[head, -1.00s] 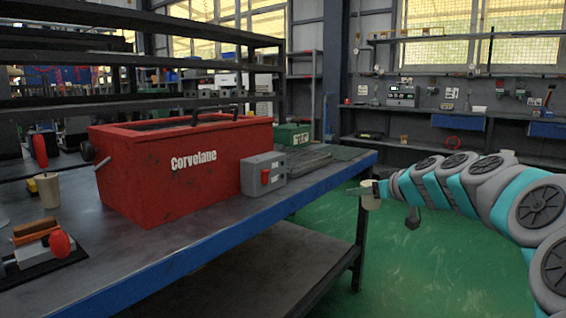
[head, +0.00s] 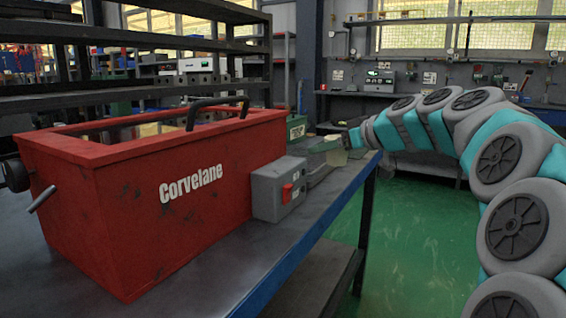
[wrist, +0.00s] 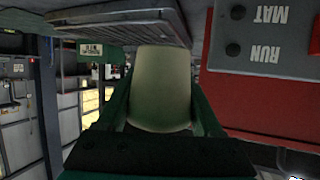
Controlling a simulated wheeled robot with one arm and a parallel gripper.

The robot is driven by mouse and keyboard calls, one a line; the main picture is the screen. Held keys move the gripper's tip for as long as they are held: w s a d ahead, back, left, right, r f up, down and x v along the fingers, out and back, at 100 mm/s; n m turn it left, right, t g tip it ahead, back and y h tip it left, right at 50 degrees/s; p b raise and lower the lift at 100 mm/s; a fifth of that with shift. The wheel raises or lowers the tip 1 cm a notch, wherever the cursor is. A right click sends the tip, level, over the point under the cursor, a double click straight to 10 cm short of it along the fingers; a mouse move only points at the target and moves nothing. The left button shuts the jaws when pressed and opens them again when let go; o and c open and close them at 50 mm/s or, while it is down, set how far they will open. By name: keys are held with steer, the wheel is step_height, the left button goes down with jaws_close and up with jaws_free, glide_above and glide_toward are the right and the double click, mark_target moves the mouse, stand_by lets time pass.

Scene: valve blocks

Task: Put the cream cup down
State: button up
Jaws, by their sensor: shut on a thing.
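The cream cup (wrist: 160,88) fills the middle of the wrist view, between the two dark green fingers of my gripper (wrist: 161,105), which is shut on it. In the head view the cup (head: 337,157) is small, and my gripper (head: 345,145) reaches it from the right, at the far right end of the blue-edged bench (head: 262,262). I cannot tell whether the cup's base touches the bench or hangs just above it.
A large red Corvelane box (head: 130,215) takes up the bench's left. A grey switch box (head: 279,188) stands against its right end. A green box (head: 297,127) and a ridged grey plate (wrist: 125,20) lie near the cup. The bench front strip is clear.

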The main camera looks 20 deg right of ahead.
stand_by(0.3)
steer(key=w+a+p, duration=0.1)
steer(key=w, duration=0.4)
steer(key=w+f, duration=0.1)
steer(key=w, duration=0.4)
steer(key=w+a+p, duration=0.1)
steer(key=w, duration=0.4)
steer(key=shift+w+a+f+p, duration=0.2)
steer(key=shift+w+a+p, duration=0.1)
steer(key=shift+w+a, duration=0.1)
steer(key=shift+f, duration=1.6)
steer(key=shift+f+b, duration=0.2)
steer(key=shift+b, duration=0.3)
steer(key=o, duration=1.4)
steer(key=shift+c, duration=0.2)
steer(key=shift+d+r+p, duration=0.1)
steer(key=shift+r+p, duration=0.1)
steer(key=shift+p, duration=0.3)
